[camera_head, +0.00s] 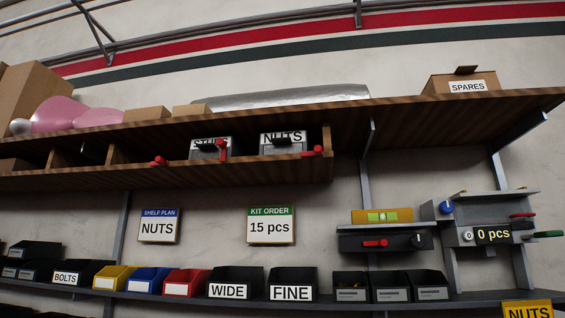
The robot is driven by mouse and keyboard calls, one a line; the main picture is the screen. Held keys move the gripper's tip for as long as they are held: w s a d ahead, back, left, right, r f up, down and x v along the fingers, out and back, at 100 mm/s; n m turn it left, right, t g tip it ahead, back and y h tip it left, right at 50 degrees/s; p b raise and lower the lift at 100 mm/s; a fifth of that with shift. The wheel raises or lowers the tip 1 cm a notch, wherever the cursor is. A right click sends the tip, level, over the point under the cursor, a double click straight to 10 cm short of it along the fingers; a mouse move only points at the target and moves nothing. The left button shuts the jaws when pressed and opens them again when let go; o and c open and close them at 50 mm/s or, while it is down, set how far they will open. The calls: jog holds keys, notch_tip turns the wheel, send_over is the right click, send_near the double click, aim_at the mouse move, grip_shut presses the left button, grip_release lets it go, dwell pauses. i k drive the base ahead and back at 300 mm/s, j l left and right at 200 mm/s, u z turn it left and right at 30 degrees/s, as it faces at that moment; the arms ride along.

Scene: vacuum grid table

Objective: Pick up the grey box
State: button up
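Two grey boxes sit side by side in the compartment under the upper wooden shelf. The left grey box (202,154) has a label that seems to read STUDS, partly covered by a red lever. The right grey box (281,149) is labelled NUTS, and a red knob shows at its lower right. I cannot tell which of them the task means. Only their fronts show; the shelf hides their tops. My gripper is not in view.
The wooden shelf (430,117) carries cartons, a pink bag (75,115) and a SPARES carton (465,83). Below, a row of bins includes WIDE (236,275) and FINE (293,277). A grey counter device (490,210) reading 0 pcs stands at right.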

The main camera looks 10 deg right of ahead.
aim_at(293, 141)
jog(key=i+j+u, duration=0.1)
jog(key=u, duration=0.4)
jog(key=i+j+u, duration=0.3)
jog(key=i, duration=0.15)
jog(key=i+u, duration=0.35)
jog(key=i, duration=0.8)
jog(key=j+u, duration=0.05)
jog(key=j, duration=0.05)
